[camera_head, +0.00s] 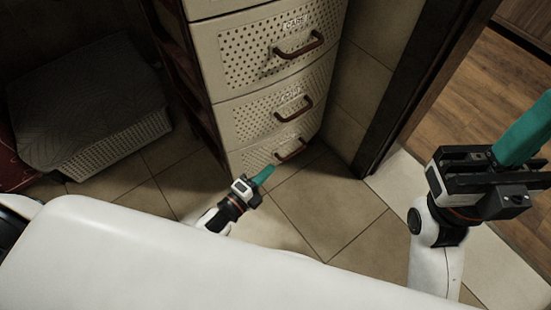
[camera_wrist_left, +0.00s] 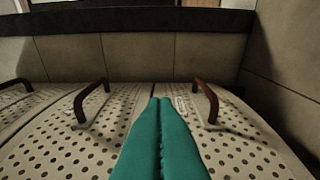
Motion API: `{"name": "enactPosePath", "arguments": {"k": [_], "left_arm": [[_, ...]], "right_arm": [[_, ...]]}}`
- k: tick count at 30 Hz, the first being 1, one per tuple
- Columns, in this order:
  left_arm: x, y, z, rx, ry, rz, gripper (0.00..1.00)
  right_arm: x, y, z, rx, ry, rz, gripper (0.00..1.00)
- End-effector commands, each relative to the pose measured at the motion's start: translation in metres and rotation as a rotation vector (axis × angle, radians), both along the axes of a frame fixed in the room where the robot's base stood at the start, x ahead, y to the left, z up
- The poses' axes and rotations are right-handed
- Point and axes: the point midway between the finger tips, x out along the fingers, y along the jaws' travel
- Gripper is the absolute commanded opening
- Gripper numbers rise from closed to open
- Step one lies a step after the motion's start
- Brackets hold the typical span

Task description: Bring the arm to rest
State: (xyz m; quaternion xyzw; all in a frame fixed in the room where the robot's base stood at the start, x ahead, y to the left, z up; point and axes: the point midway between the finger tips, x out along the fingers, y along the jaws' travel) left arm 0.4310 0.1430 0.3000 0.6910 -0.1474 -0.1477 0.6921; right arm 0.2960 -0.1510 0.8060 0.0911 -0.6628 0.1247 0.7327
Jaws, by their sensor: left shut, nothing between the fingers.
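My left gripper (camera_head: 264,175) is low over the tiled floor, in front of the bottom drawer of a cream cabinet. Its teal fingers point up and right. In the left wrist view the two teal fingers (camera_wrist_left: 161,140) lie together with nothing between them, in front of a perforated drawer face. My right gripper (camera_head: 520,135) is at the right edge of the head view. Its teal fingers run up to the frame edge, so their opening is unclear. The rest of my left arm is mostly hidden behind my white body.
The cream drawer cabinet (camera_head: 236,57) has brown handles (camera_head: 293,107), also showing in the left wrist view (camera_wrist_left: 207,101). A perforated basket (camera_head: 110,147) with a grey lid stands at the left. A dark door frame (camera_head: 420,85) is between cabinet and right gripper. Tiled floor (camera_head: 325,205) is clear.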

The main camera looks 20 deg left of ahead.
Motion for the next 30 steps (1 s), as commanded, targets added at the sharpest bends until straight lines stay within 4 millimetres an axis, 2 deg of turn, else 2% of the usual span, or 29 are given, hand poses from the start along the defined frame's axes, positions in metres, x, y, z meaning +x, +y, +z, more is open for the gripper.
{"name": "enactPosePath", "arguments": {"k": [3,10,12,14,17,20,21,23,24,27,30], "left_arm": [[-0.007,0.003,0.001,0.001,0.001,0.001,0.0],[-0.008,0.003,0.002,-0.005,-0.003,0.0,0.0],[-0.006,0.001,0.012,-0.037,-0.017,-0.004,0.0],[-0.003,-0.004,0.032,-0.099,-0.042,-0.012,0.0],[0.001,-0.015,0.088,-0.276,-0.109,-0.045,0.0],[-0.001,-0.025,0.163,-0.52,-0.193,-0.115,0.0],[-0.004,-0.028,0.194,-0.619,-0.226,-0.153,0.0],[-0.013,-0.03,0.24,-0.766,-0.276,-0.222,0.0],[-0.021,-0.03,0.269,-0.86,-0.305,-0.272,0.0],[-0.042,-0.027,0.329,-1.06,-0.367,-0.4,0.0],[-0.062,-0.022,0.371,-1.199,-0.408,-0.511,0.0]], "right_arm": [[-0.001,0.0,-0.001,0.001,0.008,0.0,0.0],[-0.001,0.0,-0.002,0.0,0.01,0.001,0.0],[-0.001,0.0,-0.002,0.001,0.012,0.001,0.0],[-0.001,0.0,-0.001,0.001,0.015,0.001,0.0],[-0.002,-0.001,-0.002,0.001,0.027,0.002,0.0],[-0.003,-0.001,-0.003,0.003,0.04,0.002,0.0],[-0.004,-0.001,-0.004,0.003,0.045,0.003,0.0],[-0.004,-0.001,-0.005,0.004,0.055,0.003,0.0],[-0.005,-0.002,-0.006,0.005,0.06,0.004,0.0],[-0.006,-0.002,-0.008,0.005,0.071,0.004,0.0],[-0.008,-0.002,-0.01,0.007,0.08,0.004,0.0]]}}
